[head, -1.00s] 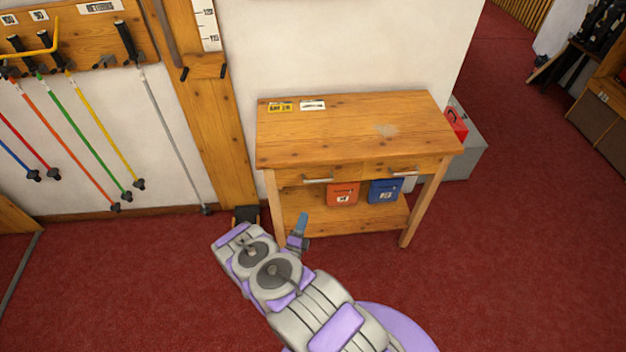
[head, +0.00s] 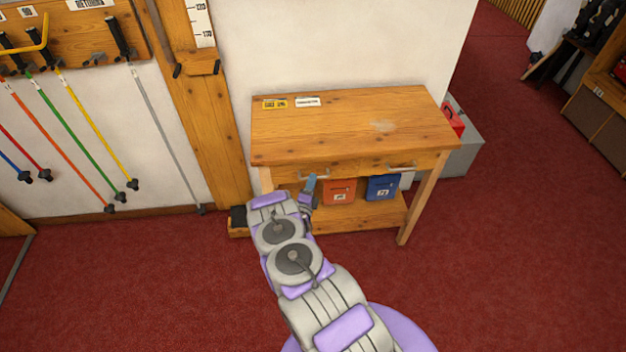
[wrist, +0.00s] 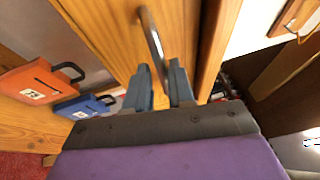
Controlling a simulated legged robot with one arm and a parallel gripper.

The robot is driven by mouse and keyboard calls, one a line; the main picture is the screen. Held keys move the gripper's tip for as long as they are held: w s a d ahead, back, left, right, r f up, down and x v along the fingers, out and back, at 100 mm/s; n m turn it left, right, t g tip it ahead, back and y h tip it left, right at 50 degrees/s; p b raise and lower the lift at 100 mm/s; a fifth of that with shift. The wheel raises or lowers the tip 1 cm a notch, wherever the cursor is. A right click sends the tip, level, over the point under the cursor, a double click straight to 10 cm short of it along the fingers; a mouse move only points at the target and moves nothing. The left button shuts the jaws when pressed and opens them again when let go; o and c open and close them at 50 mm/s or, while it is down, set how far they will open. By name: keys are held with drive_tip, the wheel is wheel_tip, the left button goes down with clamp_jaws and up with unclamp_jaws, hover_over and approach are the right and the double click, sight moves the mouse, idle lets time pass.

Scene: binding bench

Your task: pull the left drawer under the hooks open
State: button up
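The left drawer (head: 290,172) of the wooden bench (head: 345,125) looks shut, with a metal bar handle (head: 314,176) on its front. My gripper (head: 311,183) is at this handle, reaching up from below. In the wrist view the handle (wrist: 152,38) runs into the gap between the two blue fingers of my gripper (wrist: 161,72). The fingers are apart, one on each side of the bar; I cannot tell whether either touches it. The right drawer handle (head: 401,166) is free. My arm hides the bench's lower left part.
An orange box (head: 339,191) and a blue box (head: 382,187) are under the drawers, right of my gripper. Coloured poles hang from a rack (head: 75,45) on the left wall. A grey box (head: 462,150) stands right of the bench. Red carpet in front is clear.

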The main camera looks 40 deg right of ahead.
drive_tip(key=shift+x, duration=1)
drive_tip(key=c, duration=0.4)
clamp_jaws()
drive_tip(key=shift+a, duration=0.1)
